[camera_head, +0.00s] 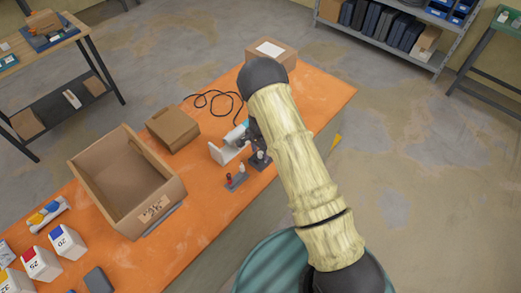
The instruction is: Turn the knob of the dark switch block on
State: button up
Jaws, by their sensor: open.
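A small dark grey block (236,182) stands on the orange table near its right edge. A red knob (228,177) and a pale knob (241,169) rise from it. My gripper (259,157) is open, low over the table just up and right of this block, and apart from it. A small dark piece with a pale top shows at the gripper's tips; I cannot tell whether it is a finger or another block. The wrist is partly hidden behind my forearm. The knobs' settings are too small to read.
A white angled piece (223,153) stands left of my gripper. An open cardboard box (148,210), a closed carton (172,127), a black cable (213,99) and another carton (271,55) are on the orange table (205,232). Small labelled boxes (66,241) stand at lower left.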

jog(key=shift+c, duration=0.5)
grip_shut()
jog(key=shift+n+b, duration=0.4)
jog(key=n+b, duration=0.3)
jog(key=shift+f, duration=0.15)
jog(key=n+b, duration=0.3)
jog(key=n, duration=0.1)
jog(key=shift+n, duration=0.3)
jog(key=n+b, duration=0.2)
jog(key=n, duration=0.2)
jog(key=shift+n, duration=0.3)
jog(key=n+b, duration=0.1)
jog(key=n, duration=0.4)
jog(key=shift+r, duration=0.2)
